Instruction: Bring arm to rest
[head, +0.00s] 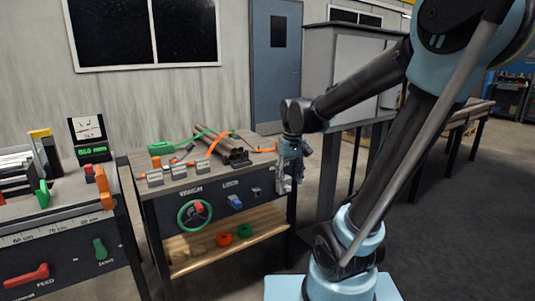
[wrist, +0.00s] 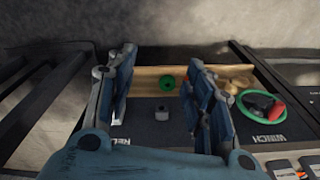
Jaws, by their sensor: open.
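My blue gripper (head: 287,178) hangs at the right front corner of the middle workbench (head: 190,182), its fingers pointing down. In the wrist view my gripper (wrist: 162,72) has its two fingers wide apart with nothing between them. My arm reaches in from the right of the head view, bent at a raised elbow. I cannot tell whether the gripper touches the bench.
The panel carries a green winch wheel (head: 195,214) with a red handle and a blue lock lever (head: 235,202). Dark pipes (head: 221,143) lie on the bench top. Red (head: 224,239) and green (head: 245,230) rings lie on the lower shelf. Dark floor at the right is clear.

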